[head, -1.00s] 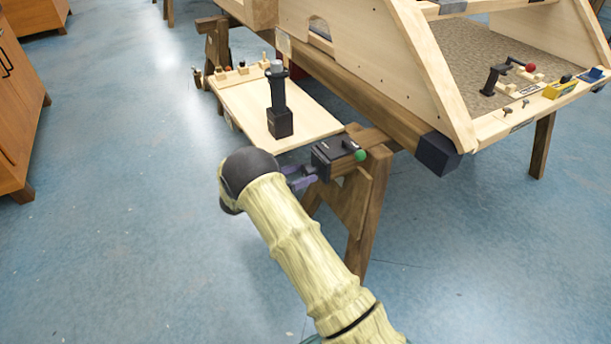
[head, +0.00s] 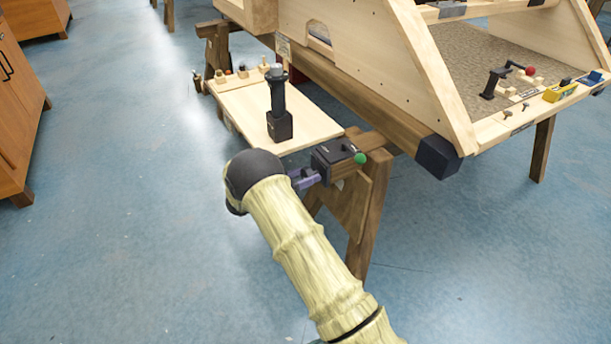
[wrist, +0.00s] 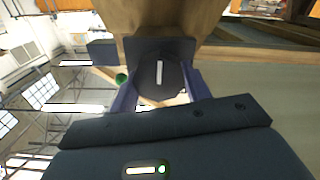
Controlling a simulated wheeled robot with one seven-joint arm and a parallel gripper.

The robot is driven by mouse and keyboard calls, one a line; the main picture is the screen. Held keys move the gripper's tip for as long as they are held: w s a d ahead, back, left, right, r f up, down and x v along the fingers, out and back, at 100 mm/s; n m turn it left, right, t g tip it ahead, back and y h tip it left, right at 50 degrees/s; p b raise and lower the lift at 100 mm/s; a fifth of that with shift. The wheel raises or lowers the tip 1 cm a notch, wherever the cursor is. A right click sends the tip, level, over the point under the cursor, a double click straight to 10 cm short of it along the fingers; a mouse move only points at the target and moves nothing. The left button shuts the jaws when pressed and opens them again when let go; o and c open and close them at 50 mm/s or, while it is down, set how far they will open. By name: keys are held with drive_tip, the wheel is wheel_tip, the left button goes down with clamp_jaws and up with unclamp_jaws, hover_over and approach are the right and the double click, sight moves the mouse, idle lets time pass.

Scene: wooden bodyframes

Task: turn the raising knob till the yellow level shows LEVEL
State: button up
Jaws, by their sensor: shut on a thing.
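A dark round knob (wrist: 158,88) with a white bar mark sits on the underside of a black housing (wrist: 160,50). In the wrist view my gripper (wrist: 162,92) has its two purple fingers on either side of the knob, shut on it. In the head view my gripper (head: 312,177) reaches the black housing (head: 336,152) at the trestle end; the knob is hidden there. A green ball (head: 360,158) is on the housing's right side. The yellow level (head: 557,93) lies on the wooden frame's front edge at the right; its reading is too small to tell.
A wooden trestle (head: 362,215) stands under the housing. A pale board (head: 240,108) with a black upright post (head: 277,105) lies behind my gripper. A red-knobbed black crank (head: 497,80) stands on the large frame. A cabinet (head: 20,120) is at left; the blue floor between is open.

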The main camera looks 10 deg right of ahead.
drive_tip(key=shift+m, duration=0.3)
drive_tip(key=m+p, duration=0.1)
drive_tip(key=m, duration=0.8)
drive_tip(key=shift+s+p, duration=0.15)
drive_tip(key=shift+p, duration=0.25)
drive_tip(key=shift+a+f, duration=0.1)
drive_tip(key=o, duration=1)
drive_tip(key=shift+c, duration=0.2)
